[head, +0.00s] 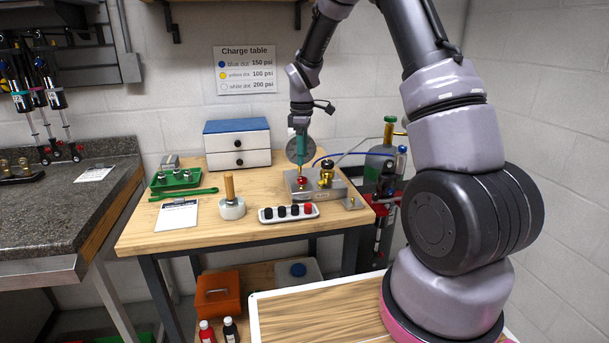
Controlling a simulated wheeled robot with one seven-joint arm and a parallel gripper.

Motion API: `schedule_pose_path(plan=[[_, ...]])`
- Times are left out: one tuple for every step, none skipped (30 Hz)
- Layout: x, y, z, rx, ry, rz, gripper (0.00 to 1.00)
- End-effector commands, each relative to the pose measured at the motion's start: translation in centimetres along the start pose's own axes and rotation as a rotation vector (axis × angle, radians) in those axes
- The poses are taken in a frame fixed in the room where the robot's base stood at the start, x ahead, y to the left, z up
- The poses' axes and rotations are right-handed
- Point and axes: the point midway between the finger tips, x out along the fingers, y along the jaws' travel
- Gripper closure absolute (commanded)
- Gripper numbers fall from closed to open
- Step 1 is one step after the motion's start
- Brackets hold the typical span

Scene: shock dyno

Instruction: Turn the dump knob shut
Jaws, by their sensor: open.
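A metal charging block (331,189) sits at the right side of the wooden workbench. A small red knob (301,181) is on the left of the block, and a brass fitting with a dark top (326,173) stands to its right. I cannot read which one is labelled as the dump knob. A round gauge (293,150) stands behind my gripper. My gripper (299,163) points down above the red knob, with its jaws open. At this size I cannot tell whether the fingers touch the knob, nor how far it is turned.
A white tray with black and red caps (289,220) lies in front of the block. A wooden-handled tool (231,206), a green tray (175,178) and a drawer box (238,144) stand to the left. A gas cylinder (380,160) and blue hose (343,155) are behind right.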

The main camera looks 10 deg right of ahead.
Motion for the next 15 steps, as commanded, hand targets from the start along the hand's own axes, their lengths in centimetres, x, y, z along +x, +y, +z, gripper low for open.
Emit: schedule_pose_path(plan=[[1.2, -0.1, 0.0, 0.000, -0.002, -0.004, 0.29], [1.8, -0.1, 0.0, 0.000, -0.002, -0.004, 0.29], [2.6, -0.1, 0.0, 0.001, -0.002, -0.004, 0.29], [3.1, -0.1, 0.0, 0.001, -0.002, -0.004, 0.29], [3.7, -0.1, 0.0, 0.002, -0.002, -0.004, 0.29], [4.4, -0.1, 0.0, 0.001, -0.002, -0.003, 0.29], [4.8, -0.1, 0.1, 0.001, -0.002, -0.003, 0.29], [5.2, -0.1, 0.0, 0.001, -0.002, -0.002, 0.29], [5.8, -0.1, 0.0, 0.001, -0.001, -0.002, 0.29], [6.1, -0.1, 0.0, 0.002, -0.001, -0.003, 0.29], [6.4, -0.1, 0.0, 0.002, -0.001, -0.002, 0.29], [6.7, -0.1, 0.0, 0.002, 0.000, -0.001, 0.29], [6.9, -0.1, 0.0, 0.002, 0.000, -0.001, 0.29], [7.1, -0.1, 0.0, 0.002, 0.000, -0.001, 0.29], [7.2, -0.1, 0.0, 0.002, 0.000, -0.001, 0.29]])
